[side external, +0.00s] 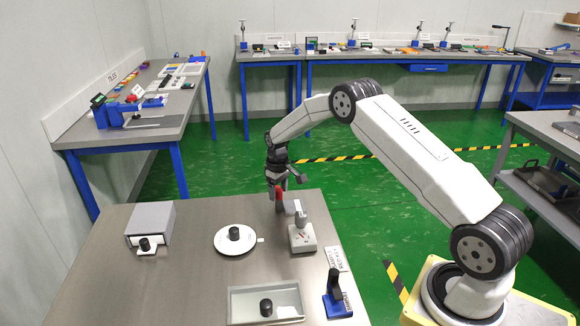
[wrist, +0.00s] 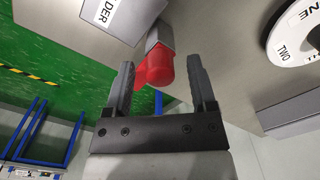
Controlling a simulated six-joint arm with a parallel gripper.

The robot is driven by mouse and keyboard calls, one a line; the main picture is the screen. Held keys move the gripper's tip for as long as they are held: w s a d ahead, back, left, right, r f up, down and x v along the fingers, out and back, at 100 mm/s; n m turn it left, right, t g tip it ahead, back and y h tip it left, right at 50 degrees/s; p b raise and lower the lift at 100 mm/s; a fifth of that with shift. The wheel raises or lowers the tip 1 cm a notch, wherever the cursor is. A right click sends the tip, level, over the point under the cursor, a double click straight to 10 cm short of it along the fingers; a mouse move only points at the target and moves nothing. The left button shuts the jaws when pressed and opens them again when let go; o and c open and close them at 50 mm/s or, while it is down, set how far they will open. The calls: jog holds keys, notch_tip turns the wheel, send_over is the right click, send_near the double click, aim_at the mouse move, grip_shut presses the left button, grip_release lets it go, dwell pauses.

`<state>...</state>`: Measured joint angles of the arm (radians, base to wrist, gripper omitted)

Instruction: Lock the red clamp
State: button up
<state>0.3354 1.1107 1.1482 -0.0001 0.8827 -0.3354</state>
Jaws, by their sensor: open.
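The red clamp shows in the side view as a red grip (side external: 279,193) beside a light grey upright on a pale base (side external: 302,238) near the table's back right edge. In the wrist view, its red rounded end (wrist: 155,69) sits on a grey bar. My gripper (side external: 277,184) is at the red grip, pointing down. In the wrist view its two dark fingers (wrist: 160,62) are apart, with the red end between them. The left finger is close to the red; a gap shows at the right finger. Contact cannot be told.
Left of the clamp are a white dial (side external: 222,246) with a black knob and a grey box (side external: 151,220) with a knob in front. A grey tray (side external: 240,306) holding a black knob and a blue-black stand (side external: 337,300) are nearer the front. Bare table lies between.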

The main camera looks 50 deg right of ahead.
jog(key=shift+f, duration=0.1)
grip_shut()
jog(key=shift+m, duration=0.5)
jog(key=m, duration=0.3)
jog(key=shift+m, duration=0.3)
jog(key=m, duration=1.3)
jog(key=shift+m, duration=0.3)
